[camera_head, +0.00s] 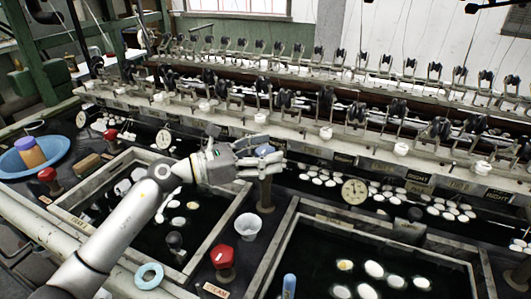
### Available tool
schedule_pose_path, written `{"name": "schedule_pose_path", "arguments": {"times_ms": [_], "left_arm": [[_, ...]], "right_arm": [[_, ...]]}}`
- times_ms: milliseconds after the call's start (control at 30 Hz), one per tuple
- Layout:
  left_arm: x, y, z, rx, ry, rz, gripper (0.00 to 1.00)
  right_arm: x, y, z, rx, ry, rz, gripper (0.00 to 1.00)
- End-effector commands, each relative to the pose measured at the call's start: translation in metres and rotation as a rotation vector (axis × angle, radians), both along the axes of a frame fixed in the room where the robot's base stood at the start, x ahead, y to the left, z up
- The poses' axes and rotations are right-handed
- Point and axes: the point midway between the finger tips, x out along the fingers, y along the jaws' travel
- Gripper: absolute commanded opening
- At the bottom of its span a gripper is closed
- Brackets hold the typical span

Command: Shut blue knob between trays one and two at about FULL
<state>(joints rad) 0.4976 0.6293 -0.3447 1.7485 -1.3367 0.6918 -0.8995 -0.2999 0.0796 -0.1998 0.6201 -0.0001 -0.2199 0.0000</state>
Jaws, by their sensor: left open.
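The blue knob (264,151) sits on top of a dark post (265,191), which rises from the strip between the left tray (205,250) and the right tray (459,262). My left gripper (262,160) is open at the knob, with its fingers reaching to the right around or beside it. The fingers partly hide the knob, and I cannot tell whether they touch it. Any FULL marking is too small or hidden to read. My right gripper is not in view.
A red knob (222,256) with a STEAM label, a white cup (248,225) and a pale blue ring (149,276) are near my left arm. A round gauge (355,190) stands behind the right tray. Reeling machinery (330,130) spans the back. Both trays hold white cocoons in dark water.

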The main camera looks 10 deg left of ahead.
Motion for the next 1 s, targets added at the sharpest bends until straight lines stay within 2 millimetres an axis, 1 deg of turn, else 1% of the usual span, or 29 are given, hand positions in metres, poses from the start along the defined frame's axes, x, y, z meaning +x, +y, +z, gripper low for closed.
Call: {"name": "schedule_pose_path", "arguments": {"times_ms": [167, 267, 367, 600, 700, 833, 1000], "left_arm": [[0.0, 0.001, 0.0, -0.001, -0.001, 0.001, 0.61], [-0.003, 0.006, 0.0, 0.001, 0.001, 0.001, 0.61], [-0.011, 0.019, -0.001, 0.002, 0.002, 0.003, 0.61], [-0.04, 0.062, -0.002, 0.002, 0.005, 0.003, 0.61], [-0.05, 0.077, -0.001, 0.003, 0.002, 0.001, 0.61], [-0.059, 0.091, -0.001, 0.0, 0.002, 0.001, 0.61], [-0.065, 0.1, 0.0, -0.001, 0.001, 0.0, 0.61]], "right_arm": [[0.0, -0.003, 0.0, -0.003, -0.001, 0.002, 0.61], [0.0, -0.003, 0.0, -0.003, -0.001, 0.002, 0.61], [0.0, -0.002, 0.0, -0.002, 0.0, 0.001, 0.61], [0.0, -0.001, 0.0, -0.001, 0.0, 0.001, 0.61], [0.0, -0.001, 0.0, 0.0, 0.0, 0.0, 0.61], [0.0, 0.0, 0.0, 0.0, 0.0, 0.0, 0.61], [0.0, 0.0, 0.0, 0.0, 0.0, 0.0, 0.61]]}}
